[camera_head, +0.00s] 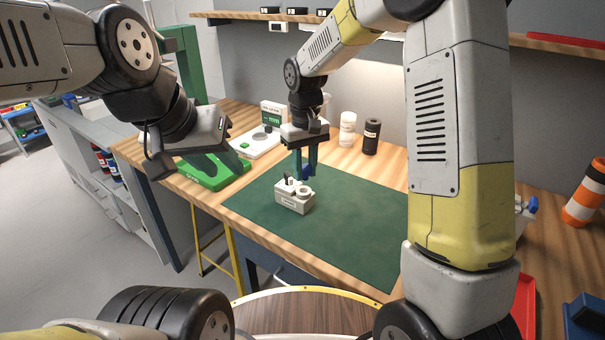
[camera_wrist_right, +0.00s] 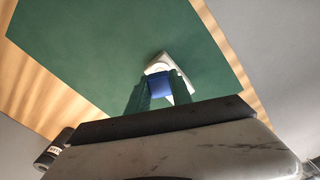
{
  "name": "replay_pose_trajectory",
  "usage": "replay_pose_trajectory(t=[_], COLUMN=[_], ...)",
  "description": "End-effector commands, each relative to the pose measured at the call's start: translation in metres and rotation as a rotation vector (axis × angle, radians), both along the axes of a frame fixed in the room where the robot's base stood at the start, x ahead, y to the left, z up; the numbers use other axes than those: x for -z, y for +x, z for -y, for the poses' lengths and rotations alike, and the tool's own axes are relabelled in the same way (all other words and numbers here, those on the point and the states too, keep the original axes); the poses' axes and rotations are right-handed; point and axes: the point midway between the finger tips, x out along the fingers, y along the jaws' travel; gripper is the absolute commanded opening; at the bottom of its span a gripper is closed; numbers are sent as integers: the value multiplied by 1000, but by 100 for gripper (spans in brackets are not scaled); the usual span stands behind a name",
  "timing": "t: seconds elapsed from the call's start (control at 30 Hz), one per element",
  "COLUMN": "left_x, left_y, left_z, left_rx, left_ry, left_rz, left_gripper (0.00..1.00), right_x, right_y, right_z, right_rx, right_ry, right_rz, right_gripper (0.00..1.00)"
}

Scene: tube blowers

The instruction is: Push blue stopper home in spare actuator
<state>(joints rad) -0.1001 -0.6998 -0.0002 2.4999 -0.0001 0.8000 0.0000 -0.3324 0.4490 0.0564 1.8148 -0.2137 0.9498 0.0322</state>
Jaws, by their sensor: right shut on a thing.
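My right gripper (camera_head: 305,174) is shut on the blue stopper (camera_head: 307,172) and holds it above the green mat, close over a small light-grey block (camera_head: 292,204). The block looks like the actuator; it has a round white opening and small fittings on top. In the right wrist view the blue stopper (camera_wrist_right: 161,87) sits between the fingers of the right gripper (camera_wrist_right: 158,92), in front of the white block (camera_wrist_right: 160,64). Whether the stopper touches the block cannot be told. My left gripper (camera_head: 188,160) is open and empty, left of the mat near the green stand.
The green mat (camera_head: 350,225) is mostly clear. A green stand (camera_head: 215,175) and a white device (camera_head: 255,143) stand at the back left. A white bottle (camera_head: 347,129) and a black bottle (camera_head: 371,137) stand behind. A red tray (camera_head: 523,305) lies at the right.

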Motion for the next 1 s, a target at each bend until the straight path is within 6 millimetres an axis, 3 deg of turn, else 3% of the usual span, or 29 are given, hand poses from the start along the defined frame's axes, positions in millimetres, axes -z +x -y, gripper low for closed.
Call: replay_pose_trajectory(t=[0.53, 1.0], left_x=[0, 0], left_y=[0, 0], left_z=[0, 0], left_rx=[0, 0], left_ry=[0, 0], left_rz=[0, 0], left_gripper=[35, 35], right_x=[-2, 31], right_y=[8, 7], right_z=[2, 3], right_rx=[25, 25], right_ry=[0, -1], right_rz=[-1, -2], right_gripper=[0, 0])
